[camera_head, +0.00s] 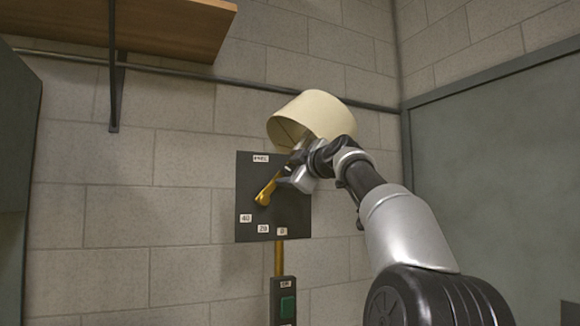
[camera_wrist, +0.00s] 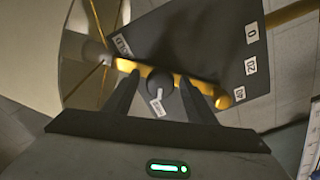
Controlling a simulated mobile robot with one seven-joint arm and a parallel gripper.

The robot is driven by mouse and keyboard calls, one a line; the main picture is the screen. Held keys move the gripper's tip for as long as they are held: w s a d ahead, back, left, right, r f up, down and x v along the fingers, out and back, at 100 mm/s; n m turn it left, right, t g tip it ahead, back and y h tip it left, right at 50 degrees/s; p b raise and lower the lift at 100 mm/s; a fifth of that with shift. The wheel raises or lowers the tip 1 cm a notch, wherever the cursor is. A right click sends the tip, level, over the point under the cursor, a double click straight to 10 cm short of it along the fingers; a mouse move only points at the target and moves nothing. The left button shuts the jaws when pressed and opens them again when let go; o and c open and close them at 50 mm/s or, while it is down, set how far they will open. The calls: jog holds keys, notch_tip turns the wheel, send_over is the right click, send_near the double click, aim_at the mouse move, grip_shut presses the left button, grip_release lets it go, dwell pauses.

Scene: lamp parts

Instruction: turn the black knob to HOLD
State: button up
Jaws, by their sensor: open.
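A dark panel (camera_head: 245,210) hangs on the block wall, with small white labels at its top and along its bottom. A brass lever (camera_head: 264,193) slants across it; its lower end lies above the 40 label. In the wrist view the brass lever (camera_wrist: 130,66) runs behind the fingers. A round black knob (camera_wrist: 161,82) shows between the fingertips, with a small white tag (camera_wrist: 157,103) below it that I cannot read. My gripper (camera_wrist: 160,76) is open around the knob's sides; contact is unclear. In the head view my gripper (camera_head: 287,178) hides the panel's upper right.
A cream lampshade (camera_head: 315,112) sits just above my wrist, close to the arm. A wooden shelf (camera_head: 170,28) juts out at upper left. The wall left of the panel is clear.

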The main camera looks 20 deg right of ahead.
jog(key=c, duration=1)
jog(key=shift+c, duration=0.2)
jog(key=shift+m, duration=0.3)
jog(key=m, duration=0.4)
jog(key=shift+m, duration=0.4)
jog(key=m, duration=0.5)
jog(key=shift+r, duration=0.1)
jog(key=m+p, duration=0.1)
jog(key=m, duration=0.5)
jog(key=shift+m, duration=0.3)
jog(key=m+p, duration=0.2)
jog(key=m, duration=0.4)
jog(key=shift+d+m, duration=0.1)
jog(key=shift+m, duration=0.2)
